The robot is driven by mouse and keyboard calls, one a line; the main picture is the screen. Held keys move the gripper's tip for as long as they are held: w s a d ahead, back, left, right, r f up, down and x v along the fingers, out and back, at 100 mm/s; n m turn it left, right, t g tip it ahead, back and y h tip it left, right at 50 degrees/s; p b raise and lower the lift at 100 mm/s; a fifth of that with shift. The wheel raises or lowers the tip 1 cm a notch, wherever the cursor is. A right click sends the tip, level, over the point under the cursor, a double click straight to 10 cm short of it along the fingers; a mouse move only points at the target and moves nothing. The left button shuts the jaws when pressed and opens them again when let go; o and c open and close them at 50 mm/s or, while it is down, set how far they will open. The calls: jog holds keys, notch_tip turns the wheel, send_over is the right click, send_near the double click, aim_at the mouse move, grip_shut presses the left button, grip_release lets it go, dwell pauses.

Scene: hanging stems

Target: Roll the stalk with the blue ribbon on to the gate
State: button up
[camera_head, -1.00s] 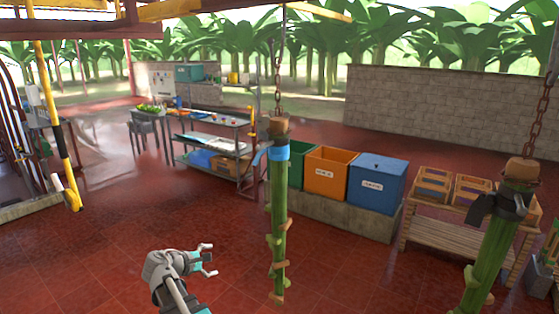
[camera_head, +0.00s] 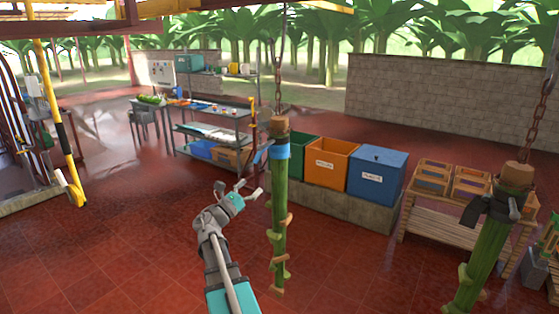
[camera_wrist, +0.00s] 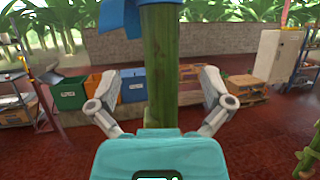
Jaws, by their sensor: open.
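The stalk with the blue ribbon (camera_head: 278,220) is green and knobbly, and hangs upright from a chain in the head view. The blue ribbon (camera_head: 279,152) wraps its upper end, below a brown cap. My gripper (camera_head: 249,188) is open and empty, just left of the stalk below the ribbon. In the wrist view, the stalk (camera_wrist: 160,65) stands centred between the spread fingers of my gripper (camera_wrist: 161,92). The ribbon (camera_wrist: 152,14) shows at the top there. The stalk's lower part is hidden by the palm. I cannot tell which thing is the gate.
A second green stalk (camera_head: 484,255) with a dark ribbon hangs at the right. A yellow post (camera_head: 60,130) with a black band stands at the left. Coloured bins (camera_head: 332,163), crates on a wooden bench (camera_head: 440,212) and a metal table (camera_head: 210,118) stand behind. The red floor at left is clear.

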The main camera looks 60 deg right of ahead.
aim_at(279, 161)
dwell(0.3)
jog(key=p+x, duration=0.5)
jog(key=x, duration=0.8)
jog(key=shift+s+d, duration=0.1)
jog(key=shift+d, duration=0.3)
